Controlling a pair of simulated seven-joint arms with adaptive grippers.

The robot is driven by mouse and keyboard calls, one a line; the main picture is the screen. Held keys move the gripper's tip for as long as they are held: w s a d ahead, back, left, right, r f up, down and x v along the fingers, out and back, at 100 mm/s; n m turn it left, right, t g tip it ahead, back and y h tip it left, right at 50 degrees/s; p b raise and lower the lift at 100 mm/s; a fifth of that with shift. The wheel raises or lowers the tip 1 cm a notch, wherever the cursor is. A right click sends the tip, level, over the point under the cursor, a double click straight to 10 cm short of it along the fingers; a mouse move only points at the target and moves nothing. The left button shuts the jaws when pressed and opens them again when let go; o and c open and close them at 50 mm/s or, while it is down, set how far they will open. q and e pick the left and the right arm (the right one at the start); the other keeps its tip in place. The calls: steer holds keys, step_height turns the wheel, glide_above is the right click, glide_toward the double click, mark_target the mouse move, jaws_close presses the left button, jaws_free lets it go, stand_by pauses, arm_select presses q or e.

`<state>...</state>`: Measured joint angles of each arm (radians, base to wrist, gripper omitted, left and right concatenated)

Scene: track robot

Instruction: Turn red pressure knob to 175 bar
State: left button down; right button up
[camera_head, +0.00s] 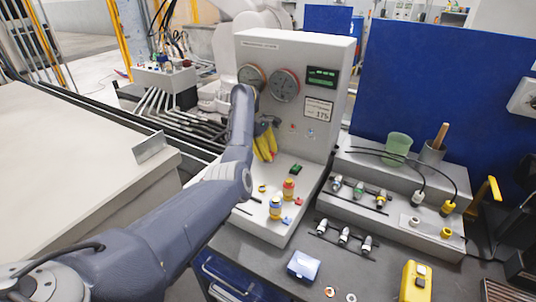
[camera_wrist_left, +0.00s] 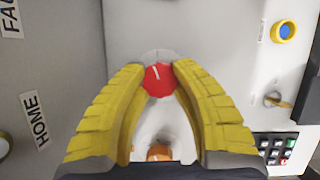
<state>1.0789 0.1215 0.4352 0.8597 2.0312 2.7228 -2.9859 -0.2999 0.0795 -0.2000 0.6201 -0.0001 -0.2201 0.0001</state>
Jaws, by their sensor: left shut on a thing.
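The red pressure knob (camera_wrist_left: 159,80) shows in the left wrist view as a round red cap with a white mark pointing up and slightly left. The yellow fingers of my left gripper (camera_wrist_left: 158,70) are shut on it, one tip at each side. In the head view my left gripper (camera_head: 265,143) is at the front of the grey panel (camera_head: 300,55), and my arm hides the knob. A label (camera_head: 319,109) on the panel appears to read 175. Two round gauges (camera_head: 285,85) sit above, their readings too small to tell. My right gripper is not in view.
A blue button (camera_wrist_left: 284,32), a key switch (camera_wrist_left: 273,100) and a keypad (camera_wrist_left: 275,148) are right of the knob. A green cup (camera_head: 397,146) and cable connectors occupy the right shelf.

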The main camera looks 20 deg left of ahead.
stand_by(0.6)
arm_select(q)
steer(key=c, duration=0.9)
jaws_free()
steer(key=shift+c, duration=0.2)
steer(key=shift+v, duration=2.35)
steer(key=shift+a+r, duration=0.15)
steer(key=shift+a, duration=5.8)
